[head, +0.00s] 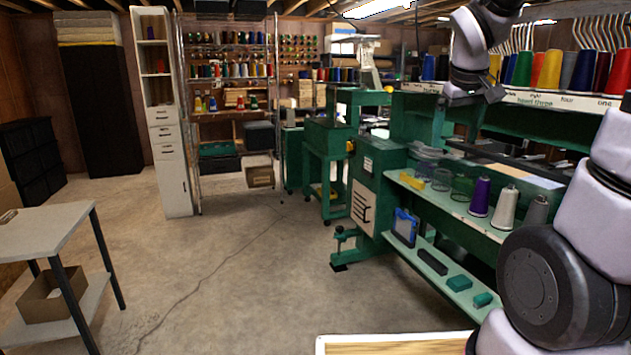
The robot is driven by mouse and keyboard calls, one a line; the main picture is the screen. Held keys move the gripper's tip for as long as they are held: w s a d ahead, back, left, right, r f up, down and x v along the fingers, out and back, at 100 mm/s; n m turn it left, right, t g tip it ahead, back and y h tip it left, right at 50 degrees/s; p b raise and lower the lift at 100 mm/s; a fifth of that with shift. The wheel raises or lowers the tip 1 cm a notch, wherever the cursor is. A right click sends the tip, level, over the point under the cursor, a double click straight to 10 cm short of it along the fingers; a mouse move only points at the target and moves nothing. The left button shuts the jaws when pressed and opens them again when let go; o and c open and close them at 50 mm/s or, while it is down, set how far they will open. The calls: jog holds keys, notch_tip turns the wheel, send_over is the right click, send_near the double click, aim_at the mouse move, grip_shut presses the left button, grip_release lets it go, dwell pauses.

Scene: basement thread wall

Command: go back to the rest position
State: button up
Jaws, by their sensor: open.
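My gripper (474,98) hangs at the upper right in the head view, at the end of my white and dark arm. It points down in front of the green machine and appears open, with nothing seen between its fingers. It looks small and dark, so fine detail is hard to see. A row of thread cones, including a green cone (522,69) and a yellow cone (550,70), stands on the labelled upper shelf (560,100) to its right. A purple cone (479,197), a white cone (506,207) and a grey cone (536,211) stand on the lower green shelf, below my gripper.
The green machine (376,160) runs along the right side. A blue-framed item (404,227) and small green boxes (459,283) lie on its bottom shelf. A pale table (45,230) stands at left, with a cardboard box (62,295) below. The concrete floor (230,270) between is clear.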

jog(key=s+a+r+m+t+y, duration=0.1)
jog(key=s+a+r+m, duration=0.1)
jog(key=s, duration=0.5)
jog(key=s+a+r+m+t+y, duration=0.1)
jog(key=s+a+r+m+y, duration=0.1)
jog(key=s, duration=0.5)
jog(key=shift+s+a+r+m+t, duration=0.35)
jog(key=shift+a+r+m, duration=0.4)
jog(key=shift+a, duration=0.5)
